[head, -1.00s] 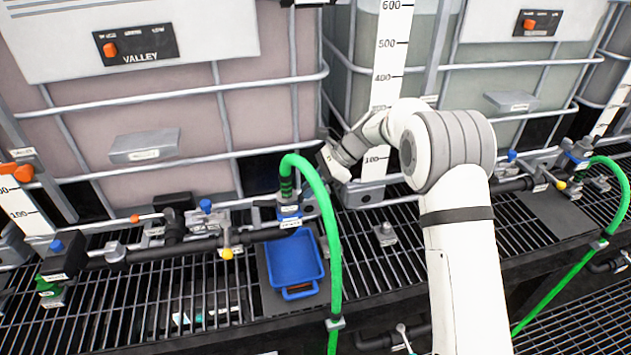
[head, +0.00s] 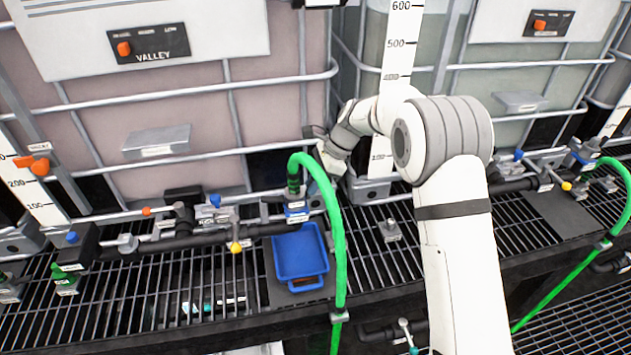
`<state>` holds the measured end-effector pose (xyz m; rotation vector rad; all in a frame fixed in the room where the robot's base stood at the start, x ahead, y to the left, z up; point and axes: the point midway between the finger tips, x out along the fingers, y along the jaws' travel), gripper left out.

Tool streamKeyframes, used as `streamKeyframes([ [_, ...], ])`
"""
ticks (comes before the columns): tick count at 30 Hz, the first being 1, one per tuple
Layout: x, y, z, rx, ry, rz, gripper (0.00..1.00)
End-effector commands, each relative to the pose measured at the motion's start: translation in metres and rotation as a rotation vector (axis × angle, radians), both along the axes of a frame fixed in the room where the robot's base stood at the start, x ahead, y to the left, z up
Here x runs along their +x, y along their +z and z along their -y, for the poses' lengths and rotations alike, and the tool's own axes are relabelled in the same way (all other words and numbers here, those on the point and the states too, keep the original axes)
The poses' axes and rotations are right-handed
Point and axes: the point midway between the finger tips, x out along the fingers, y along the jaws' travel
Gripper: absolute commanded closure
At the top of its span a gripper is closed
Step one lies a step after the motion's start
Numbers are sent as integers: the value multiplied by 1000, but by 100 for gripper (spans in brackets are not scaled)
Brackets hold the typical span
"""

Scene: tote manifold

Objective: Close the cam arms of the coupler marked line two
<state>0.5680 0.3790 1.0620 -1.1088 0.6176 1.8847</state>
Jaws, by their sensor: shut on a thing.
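The coupler (head: 296,208) is a blue fitting with small white labels at the end of a green hose (head: 335,215), on the pipework below the left tank. Its label is too small to read, so I cannot tell whether it is line two. My gripper (head: 322,163) is behind the hose's arch, just up and right of the coupler. The hose hides part of the gripper and its fingertips. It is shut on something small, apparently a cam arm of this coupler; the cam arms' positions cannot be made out.
A blue tray (head: 299,258) sits on the grating below the coupler. A yellow-tipped valve handle (head: 235,246) stands to the left. Another green hose (head: 600,210) runs at the right. Caged tanks (head: 180,110) stand behind.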

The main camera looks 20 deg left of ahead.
Motion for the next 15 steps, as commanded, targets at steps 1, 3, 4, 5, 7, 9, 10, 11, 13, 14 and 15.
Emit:
streamKeyframes([
  [1,-1,-3,0,-3,2,-4,100],
  [3,-1,-3,1,-3,2,-4,77],
  [4,-1,-3,0,-3,2,-4,75],
  [5,-1,-3,0,-3,2,-4,72],
  [7,-1,-2,0,-2,1,-3,67],
  [9,-1,-2,0,-2,1,-3,61],
  [10,-1,-2,0,-2,1,-3,60],
  [11,0,-1,0,-2,1,-3,60],
  [13,0,-1,0,-1,0,-2,60],
  [14,0,-1,0,-1,0,-2,60],
  [15,0,-1,0,-1,0,-2,60],
])
